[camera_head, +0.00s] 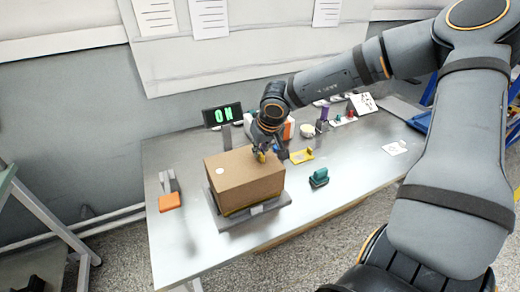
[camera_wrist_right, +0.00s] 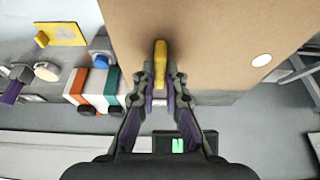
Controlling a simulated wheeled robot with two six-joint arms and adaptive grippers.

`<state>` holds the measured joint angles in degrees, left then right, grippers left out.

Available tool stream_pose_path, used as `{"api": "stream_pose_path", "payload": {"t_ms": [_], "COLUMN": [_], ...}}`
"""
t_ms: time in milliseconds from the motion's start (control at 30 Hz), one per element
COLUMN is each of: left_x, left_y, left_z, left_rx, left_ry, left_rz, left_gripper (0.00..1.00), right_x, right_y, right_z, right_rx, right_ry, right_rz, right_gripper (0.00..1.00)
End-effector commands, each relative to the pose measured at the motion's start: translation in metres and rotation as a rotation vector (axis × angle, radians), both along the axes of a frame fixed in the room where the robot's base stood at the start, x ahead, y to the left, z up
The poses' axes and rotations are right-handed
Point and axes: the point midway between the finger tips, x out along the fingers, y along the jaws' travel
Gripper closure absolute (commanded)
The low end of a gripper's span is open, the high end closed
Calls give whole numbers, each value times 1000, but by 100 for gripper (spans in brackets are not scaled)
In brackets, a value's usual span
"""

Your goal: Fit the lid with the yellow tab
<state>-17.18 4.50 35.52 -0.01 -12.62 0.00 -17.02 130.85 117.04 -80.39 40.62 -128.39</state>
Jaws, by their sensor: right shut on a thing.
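The lid is a brown box-shaped cover (camera_head: 240,182) with a white round spot on its top. It is over a grey base plate (camera_head: 258,216); I cannot tell if it is fully seated. A dark yellowish strip shows along its lower front edge. The yellow tab (camera_wrist_right: 160,58) stands up near one edge of the brown top (camera_wrist_right: 215,35). My right gripper (camera_head: 262,150) is at the lid's far right edge, shut on the yellow tab. Its fingers (camera_wrist_right: 160,85) pinch the tab in the wrist view. My left gripper is in neither view.
A display with green lettering (camera_head: 222,115) stands behind the lid. An orange block (camera_head: 169,201) lies at the left. A teal object (camera_head: 319,178) and a yellow plate (camera_head: 302,156) lie to the right. Small items crowd the back right. The table's front right is clear.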

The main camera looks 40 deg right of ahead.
Motion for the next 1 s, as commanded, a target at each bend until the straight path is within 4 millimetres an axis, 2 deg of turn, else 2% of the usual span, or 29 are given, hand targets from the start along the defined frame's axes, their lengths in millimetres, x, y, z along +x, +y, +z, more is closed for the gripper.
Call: {"api": "stream_pose_path", "payload": {"t_ms": [267, 300, 500, 800, 1000], "left_x": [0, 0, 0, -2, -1], "left_y": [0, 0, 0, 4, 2], "left_z": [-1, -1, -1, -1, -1], "left_rx": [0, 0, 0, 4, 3], "left_ry": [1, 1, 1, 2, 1], "left_rz": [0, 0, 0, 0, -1], "left_gripper": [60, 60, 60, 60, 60], "right_x": [0, 0, 0, -1, -12], "right_y": [0, 0, 0, 0, 3], "right_z": [-1, -1, -1, 1, 33], "right_rx": [0, 0, 0, 1, 3], "right_ry": [0, 0, 0, -1, -8], "right_rz": [0, 0, 0, -1, 0], "right_gripper": [100, 87, 63, 63, 63]}}
